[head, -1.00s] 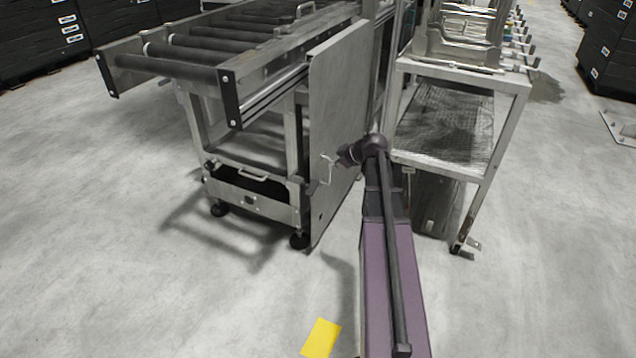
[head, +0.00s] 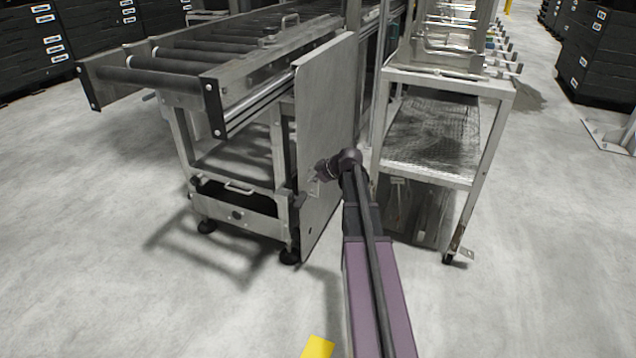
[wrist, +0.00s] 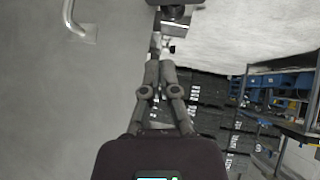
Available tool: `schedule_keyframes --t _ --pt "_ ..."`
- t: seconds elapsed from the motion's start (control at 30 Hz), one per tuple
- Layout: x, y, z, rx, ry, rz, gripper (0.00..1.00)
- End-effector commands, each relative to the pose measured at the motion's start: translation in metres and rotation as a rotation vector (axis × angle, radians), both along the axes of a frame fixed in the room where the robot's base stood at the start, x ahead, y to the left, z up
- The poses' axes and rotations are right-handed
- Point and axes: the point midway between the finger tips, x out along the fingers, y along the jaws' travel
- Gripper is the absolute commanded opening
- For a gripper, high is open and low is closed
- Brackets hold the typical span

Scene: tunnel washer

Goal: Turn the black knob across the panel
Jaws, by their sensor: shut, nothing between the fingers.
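The panel (head: 325,115) is a flat upright grey metal sheet at the end of the roller conveyor, left of my arm in the head view. It fills the left of the wrist view (wrist: 60,100). A bent silver handle (wrist: 80,24) stands out from it. My gripper (wrist: 158,62) is shut and empty, with its fingers together beside the panel's edge. In the head view my gripper (head: 303,198) is small and dark against the panel's lower part. A small dark piece (wrist: 171,49) shows just beyond the fingertips; I cannot tell whether it is the black knob.
A metal trolley (head: 445,172) stands close to the right of my arm. Black crates (head: 35,40) are stacked at the back.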

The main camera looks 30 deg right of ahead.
Motion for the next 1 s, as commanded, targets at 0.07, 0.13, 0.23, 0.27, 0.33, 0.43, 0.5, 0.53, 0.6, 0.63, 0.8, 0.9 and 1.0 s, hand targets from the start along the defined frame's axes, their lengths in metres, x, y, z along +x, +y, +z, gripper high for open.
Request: schedule_keyframes --t 0.07,0.13,0.23,0.27,0.33,0.43,0.5,0.53,0.6,0.63,0.8,0.9,1.0 --pt "0.008 0.003 -0.011 -0.001 0.0 0.001 0.0" --pt "0.013 0.005 -0.016 -0.001 0.0 0.001 0.0" --pt "0.02 0.008 -0.024 -0.001 0.0 0.001 0.0" --pt "0.022 0.009 -0.026 -0.001 0.0 0.0 0.0" --pt "0.027 0.011 -0.031 -0.001 0.0 0.0 0.0" --pt "0.035 0.015 -0.039 -0.001 0.001 0.001 0.0" --pt "0.034 0.013 -0.044 -0.001 0.001 0.0 0.0" --pt "0.034 0.013 -0.047 -0.001 0.001 0.0 0.0" --pt "0.035 0.012 -0.052 -0.001 0.001 0.0 0.0" --pt "0.035 0.011 -0.054 -0.001 0.001 0.0 0.0" --pt "0.036 0.009 -0.065 0.0 0.0 0.0 0.0" --pt "0.037 0.008 -0.069 0.0 0.0 0.0 0.0" --pt "0.037 0.007 -0.072 0.0 0.0 0.0 0.0"
